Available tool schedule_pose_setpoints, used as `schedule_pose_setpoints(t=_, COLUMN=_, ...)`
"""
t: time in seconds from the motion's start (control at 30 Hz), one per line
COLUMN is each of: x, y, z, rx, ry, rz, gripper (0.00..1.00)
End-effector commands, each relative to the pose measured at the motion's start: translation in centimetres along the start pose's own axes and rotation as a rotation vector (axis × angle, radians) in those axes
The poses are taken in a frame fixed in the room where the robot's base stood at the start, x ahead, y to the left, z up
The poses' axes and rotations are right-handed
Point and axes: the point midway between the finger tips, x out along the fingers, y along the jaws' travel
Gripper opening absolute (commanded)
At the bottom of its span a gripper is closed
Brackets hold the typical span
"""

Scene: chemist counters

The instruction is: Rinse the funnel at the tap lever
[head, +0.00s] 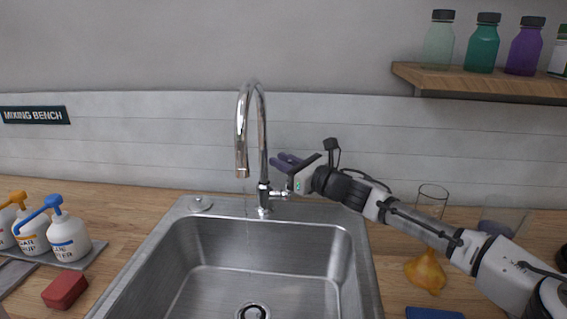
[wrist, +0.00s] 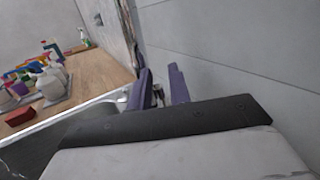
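A chrome tap (head: 242,130) with a tall curved spout stands behind the steel sink (head: 350,255). Its lever (head: 281,194) sticks out to the right at the base. A faint thin line hangs below the spout; I cannot tell whether it is water. My gripper (head: 278,161) is just above the lever, its purple fingers pointing left. In the wrist view the fingers (wrist: 161,80) stand apart with a gap, and nothing is clearly held. An amber thing (head: 426,271), narrow at the top and wide below, is on the counter right of the sink; I cannot tell whether it is the funnel.
White bottles (head: 68,238) stand on a tray at the left, near a red sponge-like block (head: 65,290). A clear beaker (head: 432,200) stands behind my arm. A blue flat thing (head: 433,313) lies at the front right. A wooden shelf (head: 480,84) holds bottles. The wall is close behind.

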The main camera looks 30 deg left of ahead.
Motion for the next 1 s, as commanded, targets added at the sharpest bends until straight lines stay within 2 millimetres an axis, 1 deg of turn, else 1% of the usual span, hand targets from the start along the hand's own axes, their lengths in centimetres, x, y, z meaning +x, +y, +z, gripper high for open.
schedule_pose_setpoints(t=0.23, x=-0.2, y=0.0, z=0.0, rx=0.000, ry=0.000, rz=-0.001, gripper=0.19)
schedule_pose_setpoints(t=0.37, x=-1.5, y=-0.1, z=-0.1, rx=-0.001, ry=-0.001, rz=-0.003, gripper=0.19)
schedule_pose_setpoints(t=0.47, x=-3.3, y=-0.1, z=-0.2, rx=-0.001, ry=0.000, rz=-0.005, gripper=0.19)
schedule_pose_setpoints(t=0.7, x=-9.0, y=-0.1, z=-0.3, rx=-0.001, ry=0.000, rz=-0.004, gripper=0.19)
schedule_pose_setpoints(t=0.8, x=-10.9, y=-0.1, z=-0.2, rx=-0.001, ry=-0.001, rz=-0.003, gripper=0.19)
schedule_pose_setpoints(t=0.9, x=-12.4, y=-0.1, z=-0.1, rx=0.000, ry=-0.001, rz=-0.004, gripper=0.19)
schedule_pose_setpoints(t=1.0, x=-13.3, y=0.0, z=-0.1, rx=0.000, ry=-0.001, rz=-0.001, gripper=0.19)
